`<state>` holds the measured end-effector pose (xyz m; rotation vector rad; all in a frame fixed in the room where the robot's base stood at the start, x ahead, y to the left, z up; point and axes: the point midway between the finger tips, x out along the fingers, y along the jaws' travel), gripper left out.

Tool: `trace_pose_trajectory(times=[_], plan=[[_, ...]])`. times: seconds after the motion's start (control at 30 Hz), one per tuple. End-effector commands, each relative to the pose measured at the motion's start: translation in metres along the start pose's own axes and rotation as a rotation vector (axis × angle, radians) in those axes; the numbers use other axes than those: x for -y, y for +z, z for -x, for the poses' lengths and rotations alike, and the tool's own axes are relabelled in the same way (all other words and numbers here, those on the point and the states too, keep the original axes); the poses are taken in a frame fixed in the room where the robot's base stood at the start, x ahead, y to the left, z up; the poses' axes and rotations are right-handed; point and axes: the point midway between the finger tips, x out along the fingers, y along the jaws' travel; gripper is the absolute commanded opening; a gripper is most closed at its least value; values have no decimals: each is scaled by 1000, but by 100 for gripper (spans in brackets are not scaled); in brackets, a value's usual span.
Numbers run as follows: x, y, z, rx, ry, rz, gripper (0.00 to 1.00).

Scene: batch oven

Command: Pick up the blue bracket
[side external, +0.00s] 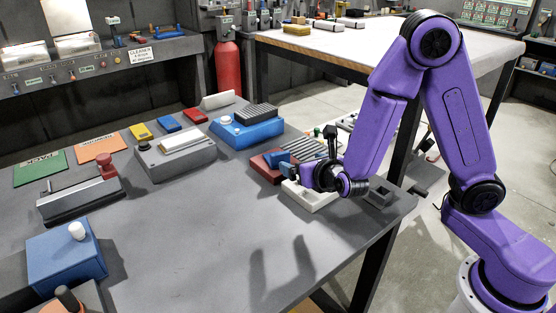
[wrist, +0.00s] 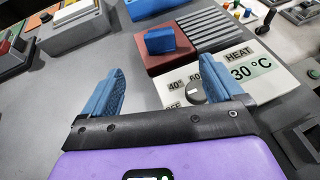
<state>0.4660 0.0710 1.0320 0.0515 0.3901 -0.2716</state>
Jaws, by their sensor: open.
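No blue thing is plainly marked as a bracket. A small blue block (wrist: 160,40) sits on a dark red base (wrist: 152,61) in the wrist view, just beyond and between my fingertips. Another blue piece (side external: 168,124) lies flat on the table farther back in the side view; I cannot tell which is the bracket. My gripper (wrist: 163,68) is open and empty, its blue fingers apart. In the side view my gripper (side external: 308,176) is low over the white heat panel, beside the red base (side external: 264,168), and hides part of that area.
The white heat panel (wrist: 175,92) with a dial and 30 °C display is close under the fingers. Grey ribs (wrist: 205,30) rise beside the blue block. A blue box (side external: 243,131) stands behind. The table's front middle (side external: 200,220) is clear.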

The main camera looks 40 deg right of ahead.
Motion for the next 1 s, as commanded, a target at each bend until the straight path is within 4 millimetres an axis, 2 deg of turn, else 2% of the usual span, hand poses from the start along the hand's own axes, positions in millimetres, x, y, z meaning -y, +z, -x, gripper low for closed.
trace_pose_trajectory(times=[0.3, 0.5, 0.77, 1.0], plan=[[2, -1, -61, -2, -6, -4, 94], [1, -1, -93, -1, -4, -4, 94], [1, 0, -110, 0, -3, -3, 94], [-2, -4, -140, 0, -4, -5, 94]])
